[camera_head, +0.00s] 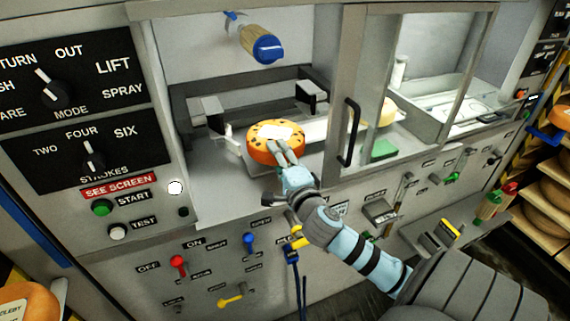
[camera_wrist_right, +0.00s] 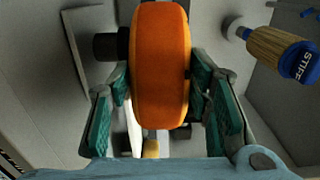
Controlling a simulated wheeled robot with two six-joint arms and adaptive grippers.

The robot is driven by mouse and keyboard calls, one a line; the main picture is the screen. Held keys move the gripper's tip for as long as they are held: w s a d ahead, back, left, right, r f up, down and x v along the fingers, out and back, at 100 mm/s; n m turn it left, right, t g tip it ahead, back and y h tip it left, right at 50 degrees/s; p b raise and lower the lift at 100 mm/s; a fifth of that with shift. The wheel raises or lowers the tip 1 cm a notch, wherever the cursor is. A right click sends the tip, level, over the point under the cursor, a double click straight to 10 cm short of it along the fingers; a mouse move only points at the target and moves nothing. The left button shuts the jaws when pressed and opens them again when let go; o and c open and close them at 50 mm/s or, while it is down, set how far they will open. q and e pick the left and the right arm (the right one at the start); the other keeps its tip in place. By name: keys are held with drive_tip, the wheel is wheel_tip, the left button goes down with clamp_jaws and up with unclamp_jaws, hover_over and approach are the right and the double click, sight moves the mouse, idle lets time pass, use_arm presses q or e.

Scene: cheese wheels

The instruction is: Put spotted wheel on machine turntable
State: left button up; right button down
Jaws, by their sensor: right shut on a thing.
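The spotted wheel (camera_head: 275,142) is an orange cheese wheel with dark spots and a pale label on top. It is inside the machine's open bay, near its front, in the head view. My right gripper (camera_head: 284,157) reaches in from the front and is shut on the wheel. In the right wrist view the wheel's orange side (camera_wrist_right: 160,70) stands between the two green-padded fingers (camera_wrist_right: 160,95). The turntable cannot be made out clearly; the wheel and gripper cover part of the bay floor. My left gripper is not in view.
A brush with a blue end (camera_head: 262,45) hangs above the wheel, also seen in the wrist view (camera_wrist_right: 275,48). Dark-ended clamps (camera_head: 312,91) stand behind the wheel. A glass door with a black handle (camera_head: 349,132) is at the right. Another yellow wheel (camera_head: 380,112) sits behind the glass.

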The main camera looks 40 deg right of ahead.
drive_tip(key=x, duration=0.7)
drive_tip(key=shift+w+r, duration=0.2)
drive_tip(key=shift+w+d+f+b, duration=0.1)
drive_tip(key=shift+w+f+b, duration=0.1)
drive_tip(key=shift+f+b, duration=1.05)
drive_tip(key=shift+f, duration=0.05)
drive_tip(key=shift+s+f, duration=0.1)
drive_tip(key=c, duration=0.7)
unclamp_jaws()
drive_tip(key=shift+c, duration=0.2)
drive_tip(key=shift+s+f, duration=0.15)
drive_tip(key=shift+s, duration=0.25)
drive_tip(key=v, duration=1.1)
drive_tip(key=shift+s+a, duration=0.2)
drive_tip(key=shift+a, duration=0.05)
